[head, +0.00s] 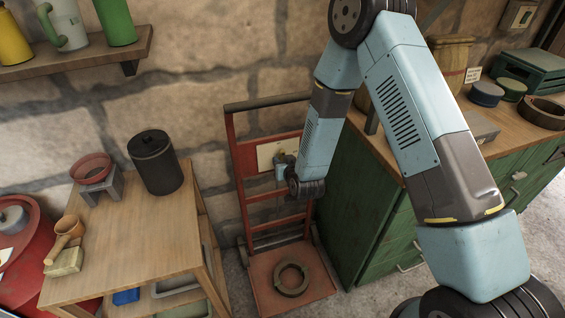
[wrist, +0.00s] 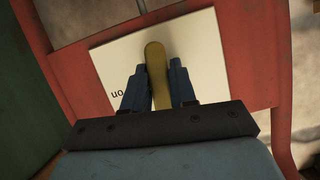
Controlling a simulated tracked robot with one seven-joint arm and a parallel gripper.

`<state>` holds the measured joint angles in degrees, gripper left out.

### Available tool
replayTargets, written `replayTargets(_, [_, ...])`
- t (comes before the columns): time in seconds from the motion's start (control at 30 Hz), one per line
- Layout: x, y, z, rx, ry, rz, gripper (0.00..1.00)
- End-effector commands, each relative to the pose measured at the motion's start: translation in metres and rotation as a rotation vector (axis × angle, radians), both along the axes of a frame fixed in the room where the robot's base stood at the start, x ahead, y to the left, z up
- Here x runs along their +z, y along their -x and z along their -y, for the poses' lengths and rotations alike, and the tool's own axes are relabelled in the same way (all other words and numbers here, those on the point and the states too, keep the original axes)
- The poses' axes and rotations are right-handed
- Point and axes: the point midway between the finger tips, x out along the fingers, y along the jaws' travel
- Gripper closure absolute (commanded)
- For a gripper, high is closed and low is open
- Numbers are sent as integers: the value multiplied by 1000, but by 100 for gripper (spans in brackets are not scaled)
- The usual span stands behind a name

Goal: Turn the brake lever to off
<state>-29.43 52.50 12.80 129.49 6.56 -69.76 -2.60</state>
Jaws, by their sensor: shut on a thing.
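The brake lever (wrist: 155,62) is a yellow-brown bar with a rounded end, in the middle of the wrist view. It lies over a cream plate (wrist: 112,62) on the red frame, and the plate reads "on" near its left side. My gripper (wrist: 158,78) has its two dark blue fingers on either side of the lever, shut on it. In the head view my gripper (head: 283,168) is at the cream plate (head: 267,154) on the red hand truck (head: 235,170). The lever is mostly hidden there. No "off" word shows.
A wooden table (head: 120,240) with a dark canister (head: 155,162) stands left of the hand truck. A green cabinet (head: 350,225) stands close on its right. A dark ring (head: 292,279) lies on the truck's base plate. A stone wall is behind.

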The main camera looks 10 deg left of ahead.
Motion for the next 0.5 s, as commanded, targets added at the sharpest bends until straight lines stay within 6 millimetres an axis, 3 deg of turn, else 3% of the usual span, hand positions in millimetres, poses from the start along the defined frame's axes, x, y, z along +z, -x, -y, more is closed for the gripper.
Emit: replayTargets(0.5, [-3, -1, 6, -8, 131, 70, 100])
